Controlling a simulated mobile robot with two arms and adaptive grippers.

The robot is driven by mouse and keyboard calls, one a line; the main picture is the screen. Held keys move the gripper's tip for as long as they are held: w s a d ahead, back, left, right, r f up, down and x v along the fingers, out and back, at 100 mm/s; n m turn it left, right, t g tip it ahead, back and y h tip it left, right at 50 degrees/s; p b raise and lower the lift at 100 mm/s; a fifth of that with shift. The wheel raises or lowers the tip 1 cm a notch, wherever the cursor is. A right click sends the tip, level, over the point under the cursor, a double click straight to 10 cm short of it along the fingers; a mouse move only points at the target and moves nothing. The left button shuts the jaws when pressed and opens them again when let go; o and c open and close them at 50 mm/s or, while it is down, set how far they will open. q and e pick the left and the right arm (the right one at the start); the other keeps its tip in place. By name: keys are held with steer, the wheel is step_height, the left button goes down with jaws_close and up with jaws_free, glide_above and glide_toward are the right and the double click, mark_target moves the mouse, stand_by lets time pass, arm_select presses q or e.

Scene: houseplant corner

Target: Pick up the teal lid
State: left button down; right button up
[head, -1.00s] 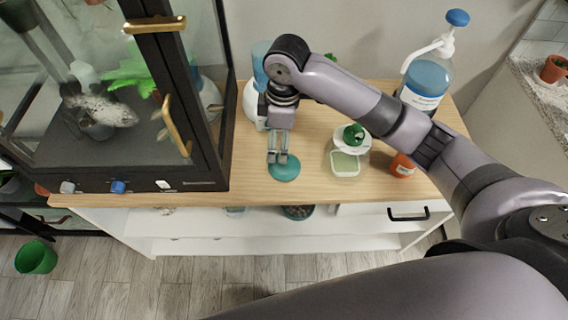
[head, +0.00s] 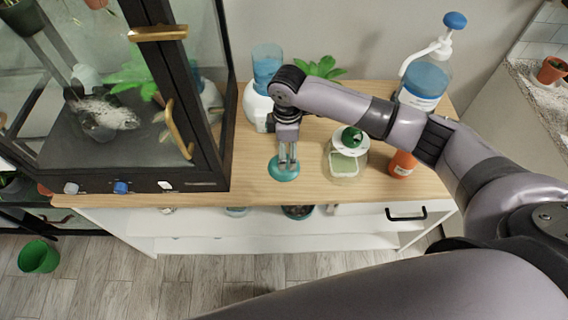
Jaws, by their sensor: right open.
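The teal lid (head: 283,174) is a round disc lying on the wooden counter top near its front edge, to the right of the glass cabinet. My right gripper (head: 288,164) points down directly over the lid, with its fingertips at or just above the lid's upper surface. The fingers are apart, and I see nothing held between them. They hide part of the lid, and I cannot tell whether they touch it. My left gripper is not in view.
A glass cabinet (head: 185,186) stands on the left. A blue-and-white bottle (head: 257,107), a clear container (head: 345,165), an orange jar (head: 402,164) and a pump bottle (head: 424,85) stand on the counter (head: 235,183). A green bucket (head: 38,257) is on the floor.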

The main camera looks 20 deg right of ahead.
mark_target(280, 176)
steer(key=shift+w+a+f+p, duration=0.15)
steer(key=shift+f+p, duration=0.15)
steer(key=shift+f, duration=1.1)
steer(key=shift+a+f+p, duration=0.15)
steer(key=shift+f+p, duration=0.15)
steer(key=shift+f, duration=1.05)
steer(key=shift+c, duration=0.2)
steer(key=c, duration=1.3)
steer(key=shift+c, duration=0.2)
